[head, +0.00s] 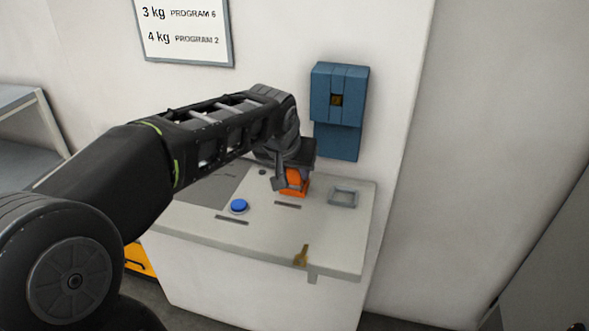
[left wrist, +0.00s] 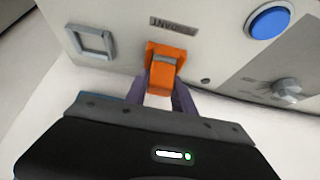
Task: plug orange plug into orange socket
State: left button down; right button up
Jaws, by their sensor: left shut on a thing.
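My left gripper (head: 288,185) is shut on the orange plug (head: 296,182) at the back of the light grey console top. In the left wrist view the orange plug (left wrist: 161,78) sits between the two fingers of my left gripper (left wrist: 162,92). A darker orange piece (left wrist: 168,49), which looks like the orange socket, shows against the panel directly beyond the plug. The plug and this piece overlap in the picture, and I cannot tell how deep the plug sits. My right gripper is not in view.
The console top (head: 330,235) carries a blue button (head: 239,206), a square grey frame (head: 343,196) and a brass key-like piece (head: 301,255). A blue box (head: 338,95) hangs on the wall behind. A sign (head: 184,30) hangs upper left.

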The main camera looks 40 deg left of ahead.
pick_arm(q)
jog(key=shift+f, duration=0.2)
dwell(0.4)
jog(key=c, duration=1)
grip_release()
jog(key=shift+o, duration=0.2)
jog(key=v, duration=0.7)
jog(key=shift+s+r+b, duration=0.2)
jog(key=shift+r+b, duration=0.15)
jog(key=shift+b, duration=0.1)
